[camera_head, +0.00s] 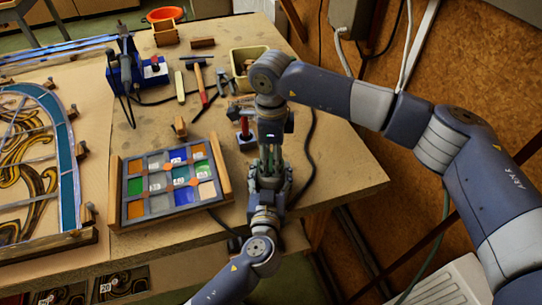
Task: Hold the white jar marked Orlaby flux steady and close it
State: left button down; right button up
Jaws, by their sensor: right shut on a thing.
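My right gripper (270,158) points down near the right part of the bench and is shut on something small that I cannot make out. My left gripper (268,178) comes up from below, directly under the right one, and their fingers overlap in the picture. Whether the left fingers are open or shut cannot be seen. I cannot pick out the white jar marked Orlaby flux or its lid; the place where the two grippers meet is covered by their fingers.
A compartment tray (134,210) with coloured glass pieces stands just left of the grippers. A small red-topped object (244,128) is close by on the left. The leaded panel (68,180) lies far left. A hammer (199,85), a cream bin (240,62) and an orange bowl (165,15) are farther back.

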jog(key=m, duration=1.5)
jog(key=o, duration=1.3)
jog(key=shift+c, duration=0.2)
notch_tip(320, 180, up, 12)
pick_arm(q)
jog(key=shift+c, duration=2.2)
grip_release()
